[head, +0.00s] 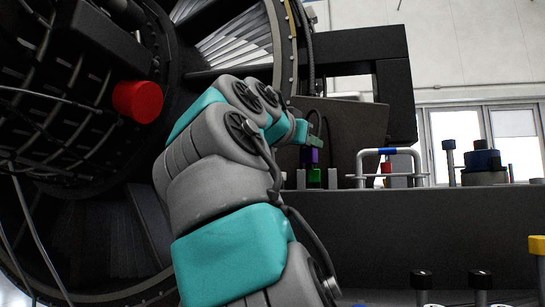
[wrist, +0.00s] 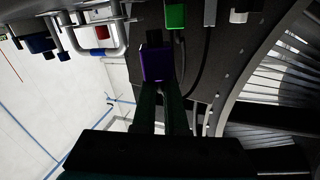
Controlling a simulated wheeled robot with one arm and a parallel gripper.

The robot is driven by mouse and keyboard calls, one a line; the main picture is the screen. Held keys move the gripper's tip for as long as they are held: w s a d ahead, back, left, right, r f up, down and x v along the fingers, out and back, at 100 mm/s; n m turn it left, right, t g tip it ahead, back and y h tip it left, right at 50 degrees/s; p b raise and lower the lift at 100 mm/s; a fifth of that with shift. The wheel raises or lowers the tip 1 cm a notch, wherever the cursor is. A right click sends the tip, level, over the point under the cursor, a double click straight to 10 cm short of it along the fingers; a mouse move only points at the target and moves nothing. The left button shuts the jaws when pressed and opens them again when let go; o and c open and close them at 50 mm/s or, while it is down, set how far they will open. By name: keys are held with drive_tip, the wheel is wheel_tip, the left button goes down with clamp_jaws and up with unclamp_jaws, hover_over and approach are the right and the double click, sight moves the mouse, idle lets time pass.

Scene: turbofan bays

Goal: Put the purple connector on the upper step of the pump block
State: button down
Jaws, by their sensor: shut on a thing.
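The purple connector (head: 311,156) is at my gripper (head: 311,140), just above a green block (head: 314,178) in the head view. In the wrist view the purple connector (wrist: 157,65) sits at the tips of the two dark fingers of my gripper (wrist: 163,84), which are shut on it. The green block (wrist: 175,15) is beyond it there; I cannot tell if they touch. A large dark stepped block (head: 430,215) carries the green block on its ledge; it may be the pump block, but I cannot tell for sure.
A white pipe rail (head: 359,168) with a blue band and a red piece (head: 386,168) stand to the right of my gripper. A dark blue round part (head: 483,160) is farther right. The engine with a red cap (head: 137,101) fills the left. Several knobs stand lower right.

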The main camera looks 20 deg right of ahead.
sight(310, 159)
drive_tip(key=shift+w+d, duration=0.25)
drive_tip(key=shift+w, duration=0.45)
wheel_tip(310, 159, down, 4)
drive_tip(key=b, duration=0.3)
drive_tip(key=shift+b, duration=0.3)
drive_tip(key=shift+r, duration=0.2)
drive_tip(key=shift+f, duration=0.1)
drive_tip(key=c, duration=1.4)
unclamp_jaws()
drive_tip(key=shift+f, duration=0.1)
drive_tip(key=o, duration=0.4)
drive_tip(key=shift+o, duration=0.2)
drive_tip(key=shift+r+p, duration=0.3)
drive_tip(key=shift+r, duration=0.05)
drive_tip(key=b+v, duration=0.1)
drive_tip(key=v, duration=1.1)
